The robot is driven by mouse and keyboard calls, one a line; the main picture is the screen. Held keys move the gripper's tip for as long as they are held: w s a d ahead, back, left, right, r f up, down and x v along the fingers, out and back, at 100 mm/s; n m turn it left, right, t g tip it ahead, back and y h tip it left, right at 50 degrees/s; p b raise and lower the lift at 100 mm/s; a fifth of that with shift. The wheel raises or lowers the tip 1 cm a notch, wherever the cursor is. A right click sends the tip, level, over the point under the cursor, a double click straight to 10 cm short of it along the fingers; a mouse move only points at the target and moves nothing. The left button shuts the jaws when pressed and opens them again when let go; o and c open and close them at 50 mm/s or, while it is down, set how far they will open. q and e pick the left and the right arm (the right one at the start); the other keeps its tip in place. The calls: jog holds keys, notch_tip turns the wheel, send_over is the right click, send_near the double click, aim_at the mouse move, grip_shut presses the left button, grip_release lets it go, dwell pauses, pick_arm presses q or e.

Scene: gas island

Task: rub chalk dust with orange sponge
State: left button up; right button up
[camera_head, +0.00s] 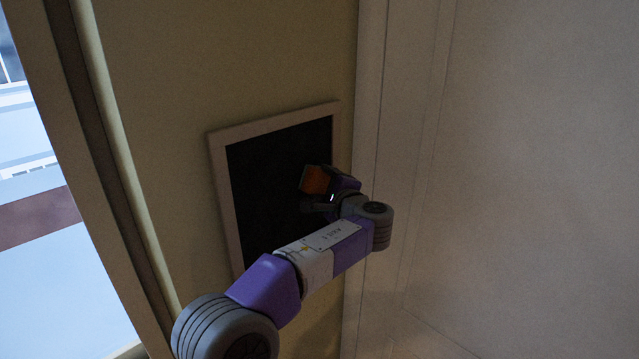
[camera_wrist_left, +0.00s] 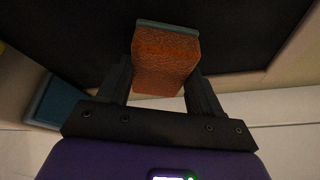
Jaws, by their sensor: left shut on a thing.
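The orange sponge (camera_head: 315,179) is held at the dark chalkboard (camera_head: 262,190), which hangs framed on the wall. My left gripper (camera_head: 318,193) is shut on the sponge, in front of the board's right half. In the left wrist view the sponge (camera_wrist_left: 165,62) sits between the two dark fingers (camera_wrist_left: 160,85), with a thin grey-blue layer along its far edge. The board (camera_wrist_left: 235,35) lies just beyond it; I cannot tell whether the sponge touches it. No chalk dust can be made out on the dark surface. My right gripper is not in view.
The board has a pale raised frame (camera_head: 218,190). A pale door or panel (camera_head: 510,180) stands to the right of the board, with a vertical trim between. A bright window (camera_head: 40,230) is at the far left. A blue object (camera_wrist_left: 55,100) shows at left in the wrist view.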

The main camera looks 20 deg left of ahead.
aim_at(310, 189)
pick_arm(q)
jog(key=shift+s+a+f+b, duration=0.2)
jog(key=shift+s+a+b, duration=0.15)
jog(key=shift+s+b, duration=0.45)
jog(key=shift+s+a+r+b, duration=0.1)
jog(key=shift+s+a+b, duration=0.15)
jog(key=shift+s+b, duration=0.25)
jog(key=shift+s+a+r+b, duration=0.1)
jog(key=shift+s+a+b, duration=0.1)
jog(key=shift+s+b, duration=0.3)
